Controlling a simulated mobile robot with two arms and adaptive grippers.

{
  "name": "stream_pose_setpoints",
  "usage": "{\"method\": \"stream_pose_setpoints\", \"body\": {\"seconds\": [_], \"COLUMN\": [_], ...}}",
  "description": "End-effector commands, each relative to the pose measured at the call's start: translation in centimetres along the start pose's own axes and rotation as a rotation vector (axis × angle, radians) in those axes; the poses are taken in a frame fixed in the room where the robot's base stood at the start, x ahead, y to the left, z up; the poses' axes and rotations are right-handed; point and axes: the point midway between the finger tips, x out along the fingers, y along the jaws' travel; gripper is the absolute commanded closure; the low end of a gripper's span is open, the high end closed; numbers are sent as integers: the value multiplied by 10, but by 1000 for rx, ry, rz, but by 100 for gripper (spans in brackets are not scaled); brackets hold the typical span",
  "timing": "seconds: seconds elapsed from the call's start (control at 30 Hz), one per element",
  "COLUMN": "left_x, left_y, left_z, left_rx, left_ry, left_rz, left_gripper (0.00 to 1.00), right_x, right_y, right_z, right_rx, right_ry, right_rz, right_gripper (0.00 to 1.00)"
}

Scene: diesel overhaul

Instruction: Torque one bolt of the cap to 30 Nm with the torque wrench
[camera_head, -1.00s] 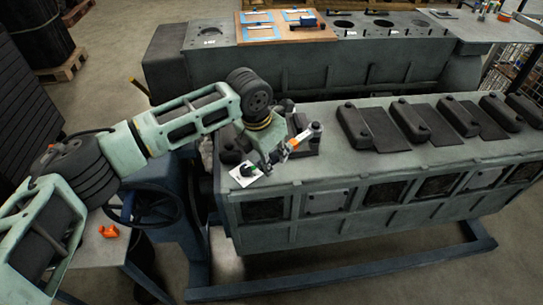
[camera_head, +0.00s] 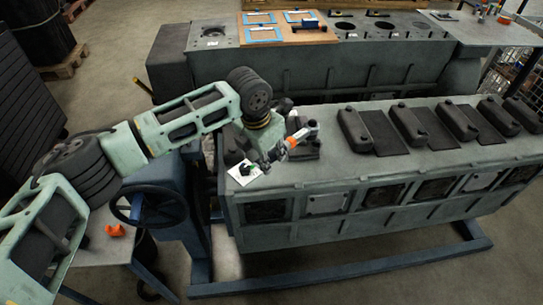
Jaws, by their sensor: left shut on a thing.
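My left gripper (camera_head: 272,156) is above the left end of the front engine block (camera_head: 372,170). It is shut on a tool with an orange band and a grey end, which looks like the torque wrench (camera_head: 292,141). The tool points up and right, its grey end over a dark cap (camera_head: 308,151) on the block's top. I cannot tell whether the tool touches a bolt; the bolts are too small to make out. My right gripper is out of view.
A white card (camera_head: 240,180) with a dark and green item lies at the block's left end. Several dark caps (camera_head: 409,124) stand further right. A second block (camera_head: 330,62) stands behind.

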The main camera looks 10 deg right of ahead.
Motion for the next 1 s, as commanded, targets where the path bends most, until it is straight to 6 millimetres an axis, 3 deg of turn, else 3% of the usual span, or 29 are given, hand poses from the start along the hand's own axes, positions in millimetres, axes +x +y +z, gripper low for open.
{"method": "stream_pose_setpoints", "body": {"seconds": [0.07,0.47,0.83,1.0], "left_x": [-8,-11,-58,-68], "left_y": [-2,-4,-3,-3], "left_z": [4,6,18,20], "left_rx": [4,8,9,9], "left_ry": [-7,-11,-12,-12], "left_rz": [-2,-6,-6,-7], "left_gripper": [100,100,100,100], "right_x": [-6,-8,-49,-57], "right_y": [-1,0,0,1], "right_z": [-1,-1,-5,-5], "right_rx": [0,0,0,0], "right_ry": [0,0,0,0], "right_rz": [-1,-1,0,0], "right_gripper": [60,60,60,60]}}
